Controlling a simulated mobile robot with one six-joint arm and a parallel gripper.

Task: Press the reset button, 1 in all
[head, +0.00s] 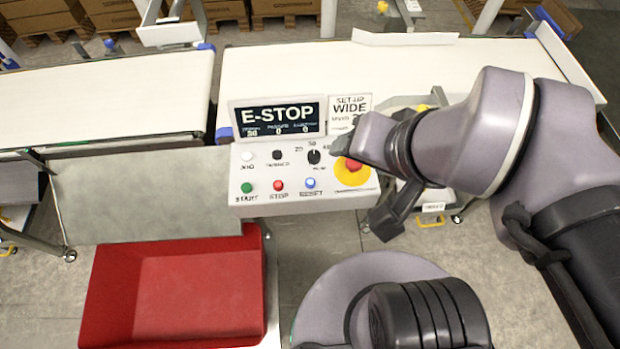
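The reset button (310,183) is a small blue button at the lower middle of the white control panel (250,211), above its RESET label. To its left are the red stop button (279,185) and the green start button (247,187). To its right is a red emergency-stop knob (354,164) on a yellow disc, partly covered by my arm's end. The display (278,115) reads E-STOP. My gripper (346,155) is at the panel's right side, over or beside the knob. Its fingers are not clear, and I cannot tell whether it touches the knob.
A white button (247,155) and two black knobs sit in the panel's upper row. A SET-UP WIDE card (350,103) stands beside the display. White belts (120,90) lie behind. A red bin (200,290) is at the lower left.

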